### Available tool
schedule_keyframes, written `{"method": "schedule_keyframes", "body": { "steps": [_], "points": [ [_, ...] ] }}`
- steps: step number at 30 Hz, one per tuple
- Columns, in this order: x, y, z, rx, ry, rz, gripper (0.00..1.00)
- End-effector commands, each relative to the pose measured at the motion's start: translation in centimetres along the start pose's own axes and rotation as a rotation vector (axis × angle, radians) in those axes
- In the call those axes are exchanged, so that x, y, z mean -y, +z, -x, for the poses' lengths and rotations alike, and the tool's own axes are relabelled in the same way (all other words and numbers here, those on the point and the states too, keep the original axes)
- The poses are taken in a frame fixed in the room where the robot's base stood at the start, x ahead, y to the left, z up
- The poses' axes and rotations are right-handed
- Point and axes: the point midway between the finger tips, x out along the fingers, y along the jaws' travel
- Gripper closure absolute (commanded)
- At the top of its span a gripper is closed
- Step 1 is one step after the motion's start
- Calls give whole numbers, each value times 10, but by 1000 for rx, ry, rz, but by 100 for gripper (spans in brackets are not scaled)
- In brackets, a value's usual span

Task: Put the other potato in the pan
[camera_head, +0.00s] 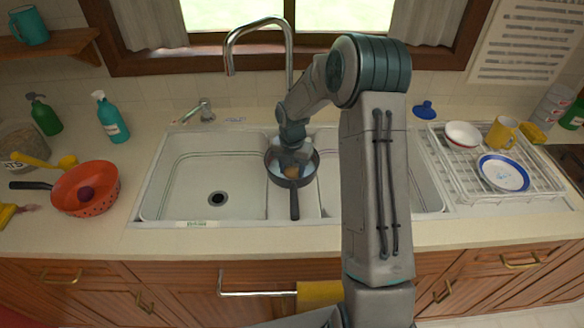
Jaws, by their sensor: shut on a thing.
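A dark pan (295,203) sits at the middle of the double sink, over the divider, with its handle toward the front. My gripper (290,165) points down into the pan opening and is shut on a brown potato (291,173) at its tips. The fingers and part of the potato are hard to make out, and I cannot tell whether the potato touches the pan bottom.
The left sink basin (200,180) is empty. My arm hides much of the right basin. The faucet (232,45) rises behind the pan. A dish rack (520,200) with a bowl, plate and yellow mug stands right. Soap bottles (112,122) stand back left.

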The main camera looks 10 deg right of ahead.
Motion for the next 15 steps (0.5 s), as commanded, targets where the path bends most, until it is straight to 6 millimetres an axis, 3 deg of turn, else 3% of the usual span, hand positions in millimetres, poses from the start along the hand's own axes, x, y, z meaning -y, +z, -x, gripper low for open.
{"method": "schedule_keyframes", "body": {
  "steps": [12,13,15],
  "points": [
    [0,0,-8,1,0,1,78],
    [0,0,-7,1,0,1,50],
    [0,0,-7,1,0,1,46]
  ]
}}
